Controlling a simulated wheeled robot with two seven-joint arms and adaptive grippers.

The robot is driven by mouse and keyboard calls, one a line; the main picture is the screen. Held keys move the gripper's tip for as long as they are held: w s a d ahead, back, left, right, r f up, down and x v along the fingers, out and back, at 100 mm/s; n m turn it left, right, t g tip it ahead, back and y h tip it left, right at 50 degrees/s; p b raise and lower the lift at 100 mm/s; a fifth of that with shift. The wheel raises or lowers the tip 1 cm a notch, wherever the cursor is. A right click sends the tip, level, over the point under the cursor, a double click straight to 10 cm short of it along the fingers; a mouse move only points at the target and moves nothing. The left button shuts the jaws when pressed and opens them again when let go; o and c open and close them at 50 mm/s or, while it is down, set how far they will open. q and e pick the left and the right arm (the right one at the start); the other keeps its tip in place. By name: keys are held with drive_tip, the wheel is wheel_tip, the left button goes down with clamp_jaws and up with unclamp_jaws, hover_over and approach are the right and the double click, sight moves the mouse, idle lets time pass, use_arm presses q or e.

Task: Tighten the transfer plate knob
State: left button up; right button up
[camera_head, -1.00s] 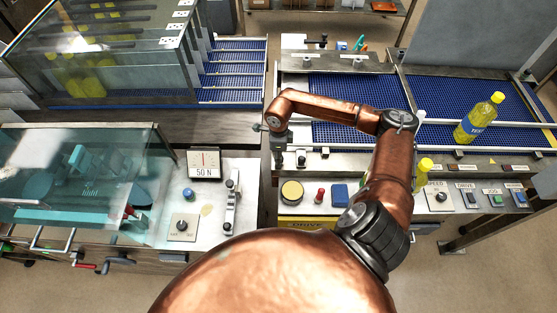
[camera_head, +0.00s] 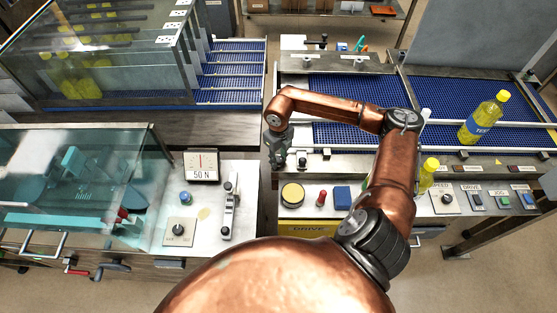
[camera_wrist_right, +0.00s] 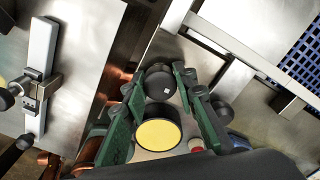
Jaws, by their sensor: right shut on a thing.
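My right gripper (camera_head: 279,160) points down at the left front end of the blue conveyor in the head view. In the right wrist view its green fingers (camera_wrist_right: 172,95) are shut on a round black knob (camera_wrist_right: 160,82) with a small white mark. The gripped knob is mostly hidden there. My left gripper is not in view.
A yellow-topped round button (camera_head: 292,194), a red knob (camera_head: 321,198) and a blue block (camera_head: 342,197) stand on the panel in front. A 50 N gauge (camera_head: 202,167) stands left. A yellow bottle (camera_head: 484,118) stands on the conveyor; another (camera_head: 429,172) is partly behind my arm.

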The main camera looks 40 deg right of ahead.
sight(279, 158)
drive_tip(key=shift+w+d+r+m, duration=0.1)
drive_tip(key=shift+w+r+m, duration=0.2)
drive_tip(key=shift+m, duration=0.1)
drive_tip(key=o, duration=1.2)
drive_tip(key=shift+s+f, duration=0.2)
drive_tip(key=shift+c, duration=0.2)
wheel_tip(279, 158, up, 12)
